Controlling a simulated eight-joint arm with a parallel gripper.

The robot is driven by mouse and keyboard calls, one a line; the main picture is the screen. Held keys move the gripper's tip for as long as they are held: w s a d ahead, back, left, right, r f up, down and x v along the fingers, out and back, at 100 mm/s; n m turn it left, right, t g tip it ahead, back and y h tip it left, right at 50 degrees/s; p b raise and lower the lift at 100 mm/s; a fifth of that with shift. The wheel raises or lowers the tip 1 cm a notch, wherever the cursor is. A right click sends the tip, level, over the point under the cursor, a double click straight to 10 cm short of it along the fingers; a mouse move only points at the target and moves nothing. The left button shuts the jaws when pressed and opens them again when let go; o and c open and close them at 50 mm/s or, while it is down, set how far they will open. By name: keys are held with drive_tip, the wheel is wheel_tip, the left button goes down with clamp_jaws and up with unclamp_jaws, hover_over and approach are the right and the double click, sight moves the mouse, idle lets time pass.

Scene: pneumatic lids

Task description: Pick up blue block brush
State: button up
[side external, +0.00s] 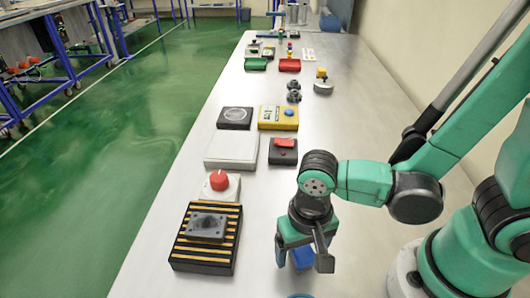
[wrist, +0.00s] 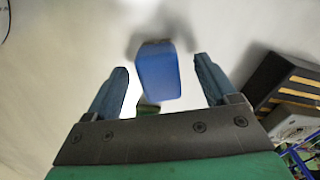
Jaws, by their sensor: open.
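The blue block brush (side external: 302,257) is on the light grey table, partly hidden behind my gripper in the side view. In the wrist view the blue block (wrist: 158,72) lies between and ahead of my two fingers, with a gap on each side. My gripper (side external: 303,262) is open, pointing down over the brush. In the wrist view my gripper (wrist: 160,80) shows both fingers apart and nothing clamped. A small green piece (wrist: 147,107) shows at the near end of the blue block. I cannot tell how far the fingertips are above the table.
A black-and-yellow striped box (side external: 207,262) stands left of my gripper, with a red knob (side external: 219,181) on a white base behind it. A white box (side external: 232,150), a yellow box (side external: 278,117) and several other items line the table further back.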

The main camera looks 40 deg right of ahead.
sight(303, 249)
clamp_jaws()
idle(0.3)
drive_tip(key=shift+r, duration=0.1)
wheel_tip(303, 249, up, 20)
idle(0.9)
